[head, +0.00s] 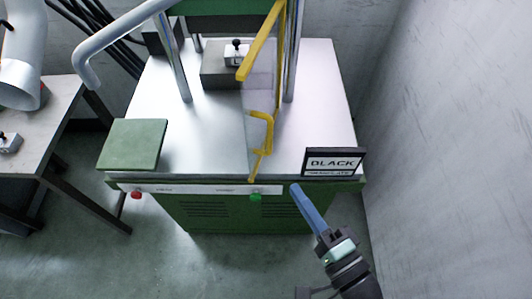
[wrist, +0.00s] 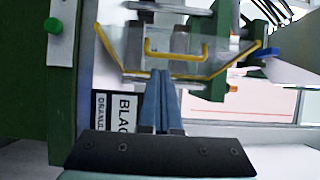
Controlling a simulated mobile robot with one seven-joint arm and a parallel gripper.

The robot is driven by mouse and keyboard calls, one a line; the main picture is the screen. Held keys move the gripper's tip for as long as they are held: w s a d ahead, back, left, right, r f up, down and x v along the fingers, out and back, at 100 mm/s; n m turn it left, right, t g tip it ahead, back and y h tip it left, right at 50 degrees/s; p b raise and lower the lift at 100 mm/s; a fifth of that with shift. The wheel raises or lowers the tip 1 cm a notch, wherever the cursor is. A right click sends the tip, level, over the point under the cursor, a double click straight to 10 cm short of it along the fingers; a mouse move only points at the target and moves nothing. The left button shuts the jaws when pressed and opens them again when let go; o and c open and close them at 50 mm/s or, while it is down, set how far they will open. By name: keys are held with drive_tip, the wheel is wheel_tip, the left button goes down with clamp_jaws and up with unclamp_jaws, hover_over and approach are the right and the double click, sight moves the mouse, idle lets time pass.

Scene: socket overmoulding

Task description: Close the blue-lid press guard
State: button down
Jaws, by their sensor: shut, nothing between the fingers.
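The press guard (head: 260,90) is a clear panel with yellow edging and a yellow handle (head: 268,130). In the head view it stands over the middle of the press top, seen nearly edge-on. The wrist view shows the panel more face-on, with its handle (wrist: 186,55) just beyond my fingertips. My gripper (head: 297,190) has blue fingers, shut and empty, at the front edge of the press, to the right of and below the handle. The fingers (wrist: 160,74) overlap the guard's lower edge in the wrist view; I cannot tell whether they touch. No blue lid is clear in the head view.
A black sign reading "BLACK" (head: 334,162) stands at the press's front right corner, close to my gripper. A green plate (head: 133,145) lies at the front left. A metal block (head: 222,68) sits further back. A wall (head: 430,120) bounds the right side.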

sight(251, 149)
drive_tip(key=x, duration=0.3)
drive_tip(key=a+p+x, duration=0.1)
drive_tip(key=x, duration=0.2)
drive_tip(key=s+p+x, duration=0.1)
drive_tip(key=x, duration=0.2)
drive_tip(key=shift+a, duration=0.35)
drive_tip(key=shift+w+a, duration=0.2)
drive_tip(key=shift+a, duration=0.35)
